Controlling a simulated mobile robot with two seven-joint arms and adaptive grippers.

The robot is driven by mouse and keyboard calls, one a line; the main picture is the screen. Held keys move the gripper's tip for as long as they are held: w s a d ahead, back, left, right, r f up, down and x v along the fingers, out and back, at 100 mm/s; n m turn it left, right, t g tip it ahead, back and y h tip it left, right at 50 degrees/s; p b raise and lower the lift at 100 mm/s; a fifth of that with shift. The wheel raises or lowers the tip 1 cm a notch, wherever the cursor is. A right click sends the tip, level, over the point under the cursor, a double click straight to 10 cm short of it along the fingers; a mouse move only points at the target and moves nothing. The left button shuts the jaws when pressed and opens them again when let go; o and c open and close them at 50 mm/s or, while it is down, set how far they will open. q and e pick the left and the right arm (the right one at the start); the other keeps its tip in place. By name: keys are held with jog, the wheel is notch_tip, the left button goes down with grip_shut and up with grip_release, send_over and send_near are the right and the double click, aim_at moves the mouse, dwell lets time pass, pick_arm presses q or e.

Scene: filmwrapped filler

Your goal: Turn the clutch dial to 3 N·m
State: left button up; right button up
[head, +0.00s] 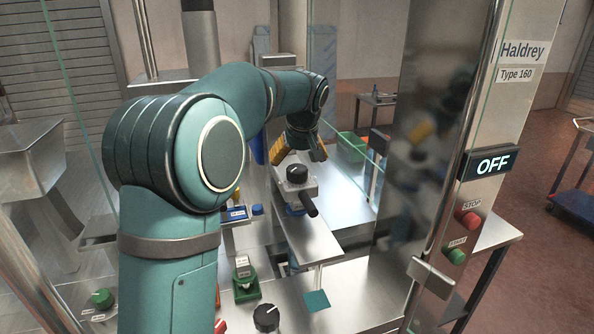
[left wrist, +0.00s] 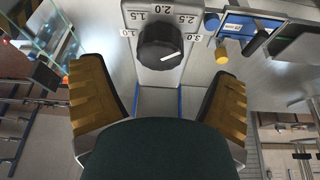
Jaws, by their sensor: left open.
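The clutch dial (head: 297,173) is a black round knob on top of a grey metal housing, below my left gripper (head: 298,154) in the head view. In the left wrist view the dial (left wrist: 160,44) sits ahead of the two yellow-brown fingers of my left gripper (left wrist: 161,80), which are wide apart and empty. A scale plate (left wrist: 163,12) around it reads from 1.0 at left through 2.0 to 3.0 at right. The dial's white mark points right and slightly up, roughly toward the 3.0 side; the exact setting is unclear. My right gripper is out of view.
A steel post with an OFF display (head: 487,164) and red stop button (head: 467,219) stands at right. A green knob (head: 102,298) and another black knob (head: 266,318) are in front. A blue-labelled device (left wrist: 237,27) is beside the scale plate. Glass panels flank the workspace.

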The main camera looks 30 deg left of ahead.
aim_at(297, 168)
pick_arm(q)
jog(key=shift+x, duration=2.55)
jog(key=c, duration=1.2)
jog(key=m+h, duration=0.1)
jog(key=m, duration=0.2)
jog(key=shift+t, duration=0.4)
jog(key=shift+m+h, duration=0.4)
jog(key=shift+m, duration=0.9)
